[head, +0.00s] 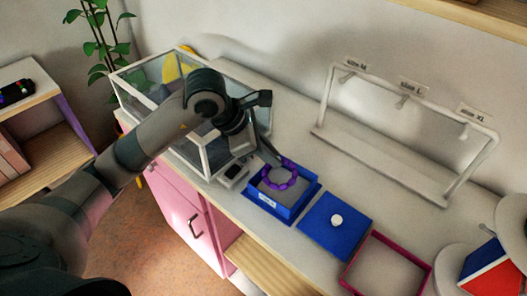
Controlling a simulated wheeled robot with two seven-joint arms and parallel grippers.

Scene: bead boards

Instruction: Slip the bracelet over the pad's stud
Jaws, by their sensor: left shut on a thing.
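The purple bead bracelet (292,167) is a ring over the blue tray (309,197), which has a grey inside and a small white label. My left gripper (273,160) reaches down from the upper left and is shut on the bracelet's far left edge. I cannot tell whether the bracelet still touches the tray. The flat blue pad (322,236) lies just right of the tray, with a round white stud (336,220) near its middle. Nothing is around the stud. My right gripper is not in view.
A glass case (205,155) stands left of the tray, below my left arm. A white rack (400,88) with size labels stands at the back. A crimson-rimmed tray (402,252) lies right of the pad. A red and blue object (490,268) is at the far right.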

